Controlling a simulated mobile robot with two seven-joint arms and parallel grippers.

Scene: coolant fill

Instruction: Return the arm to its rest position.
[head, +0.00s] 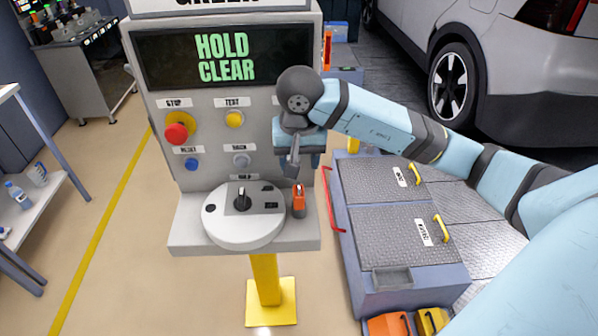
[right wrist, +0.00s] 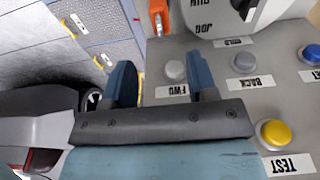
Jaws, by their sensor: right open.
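My right arm comes in from the right of the head view and reaches across to the control panel (head: 158,120). My right gripper (head: 291,168) hangs in front of the panel's right side, above the orange-red piece (head: 298,200) on the ledge. In the right wrist view, its two blue-grey fingers (right wrist: 162,78) stand apart with nothing held. The grey FWD button (right wrist: 175,70) shows between and beyond the fingers; I cannot tell whether they touch the panel. My left gripper is not in view.
The panel has a red stop button (head: 176,133), a yellow test button (head: 234,120) and a round dial plate (head: 244,214). Its display reads HOLD CLEAR. A low metal-topped cabinet (head: 385,190) stands to the right, with a car (head: 470,40) behind. Open floor lies left.

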